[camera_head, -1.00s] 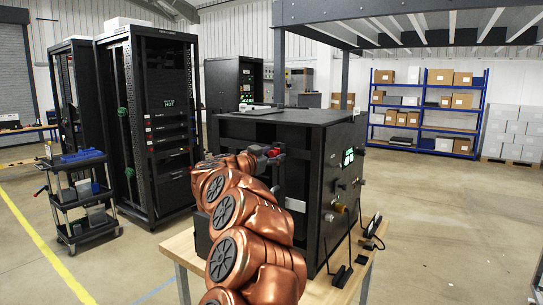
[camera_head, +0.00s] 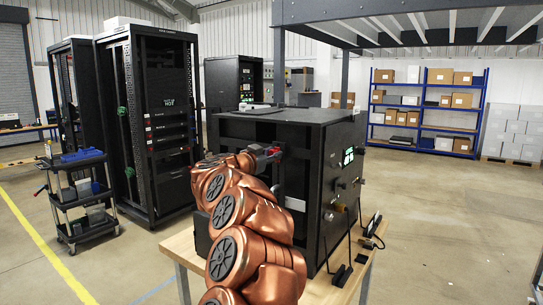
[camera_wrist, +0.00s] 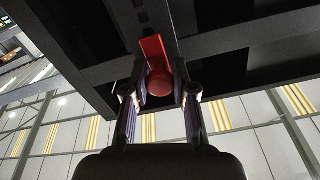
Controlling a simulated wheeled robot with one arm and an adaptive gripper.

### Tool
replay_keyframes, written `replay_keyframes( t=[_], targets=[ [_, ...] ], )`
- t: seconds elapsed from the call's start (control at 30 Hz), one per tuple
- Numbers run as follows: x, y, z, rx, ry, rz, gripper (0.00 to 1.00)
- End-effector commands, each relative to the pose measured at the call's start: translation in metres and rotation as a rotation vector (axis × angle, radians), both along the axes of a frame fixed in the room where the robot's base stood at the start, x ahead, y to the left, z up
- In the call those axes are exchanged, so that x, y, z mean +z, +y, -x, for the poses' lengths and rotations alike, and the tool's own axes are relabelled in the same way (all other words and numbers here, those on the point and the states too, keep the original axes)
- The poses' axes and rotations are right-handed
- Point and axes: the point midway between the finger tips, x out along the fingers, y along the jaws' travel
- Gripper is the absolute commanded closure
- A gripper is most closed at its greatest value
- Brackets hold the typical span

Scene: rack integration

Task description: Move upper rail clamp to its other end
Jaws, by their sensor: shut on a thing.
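The red upper rail clamp (camera_wrist: 153,62) shows in the wrist view, against a dark rail (camera_wrist: 205,48) of the cabinet. My gripper (camera_wrist: 160,92) is shut on the clamp's rounded red end, with one finger on each side. In the head view my gripper (camera_head: 264,157) is at the upper part of the black cabinet's open front, with a small patch of the red clamp (camera_head: 274,151) showing at its tip. My arm hides part of the cabinet front, and the rail's two ends are not clear.
The black cabinet (camera_head: 315,118) stands on a wooden table (camera_head: 318,292). Black stands and a cable (camera_head: 368,238) lie at the table's right. A tall rack (camera_head: 150,120) and a tool cart (camera_head: 82,195) stand at left. The floor at right is clear.

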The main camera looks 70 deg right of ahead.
Motion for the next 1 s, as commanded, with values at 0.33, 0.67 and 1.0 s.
replay_keyframes(
  t=[0.33, 0.67, 1.0],
  targets=[
    [0.020, 0.000, 0.000, 0.001, -0.001, 0.000, 1.00],
    [0.029, 0.000, -0.001, 0.002, 0.000, 0.005, 1.00],
    [0.029, 0.000, 0.000, 0.002, 0.001, 0.005, 0.54]
  ],
)
